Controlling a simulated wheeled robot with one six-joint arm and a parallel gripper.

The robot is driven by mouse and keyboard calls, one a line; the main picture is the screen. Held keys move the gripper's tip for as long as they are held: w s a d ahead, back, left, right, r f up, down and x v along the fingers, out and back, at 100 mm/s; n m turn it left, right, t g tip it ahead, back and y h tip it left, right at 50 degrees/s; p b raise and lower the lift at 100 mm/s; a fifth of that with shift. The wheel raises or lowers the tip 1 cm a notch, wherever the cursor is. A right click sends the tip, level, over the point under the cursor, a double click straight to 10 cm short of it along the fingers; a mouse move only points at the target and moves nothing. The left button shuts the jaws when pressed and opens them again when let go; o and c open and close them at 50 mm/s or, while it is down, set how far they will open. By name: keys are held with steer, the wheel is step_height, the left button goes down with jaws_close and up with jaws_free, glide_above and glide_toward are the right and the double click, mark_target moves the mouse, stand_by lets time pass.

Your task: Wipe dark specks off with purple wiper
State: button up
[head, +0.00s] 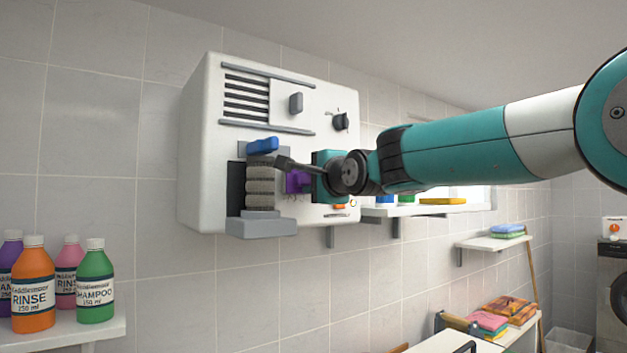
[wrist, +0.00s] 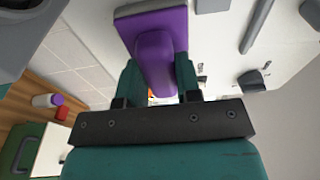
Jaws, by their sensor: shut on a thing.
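The purple wiper (wrist: 158,55) is held between the two fingers of my gripper (wrist: 158,85), which is shut on its handle. In the head view the wiper (head: 298,182) shows as a purple patch in front of my gripper (head: 312,178), close to the white wall unit (head: 205,150). In the wrist view the wiper's wide head is at the top, close to the white face of the unit; I cannot tell whether it touches. I cannot make out clear dark specks; the surface behind the wiper and my gripper is hidden.
A grey ribbed stack (head: 260,185) with a blue top (head: 262,145) juts from the unit, left of the wiper. A slider knob (head: 296,102) and a dark dial (head: 341,121) stick out above. Bottles (head: 95,285) stand on a shelf at lower left.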

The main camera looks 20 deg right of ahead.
steer(key=shift+w+a+p, duration=0.3)
steer(key=shift+w+p, duration=0.1)
steer(key=shift+w, duration=0.5)
step_height(320, 180, down, 6)
steer(key=b, duration=0.6)
steer(key=shift+f+b, duration=0.1)
steer(key=shift+b, duration=0.3)
steer(key=shift+r+p, duration=2.05)
steer(key=shift+r, duration=1.15)
step_height(320, 180, down, 6)
steer(key=b, duration=0.6)
steer(key=shift+f+b, duration=0.15)
steer(key=shift+b, duration=0.2)
steer(key=shift+r+p, duration=2.25)
steer(key=shift+r, duration=0.9)
step_height(320, 180, down, 6)
steer(key=b, duration=0.6)
steer(key=shift+f, duration=0.2)
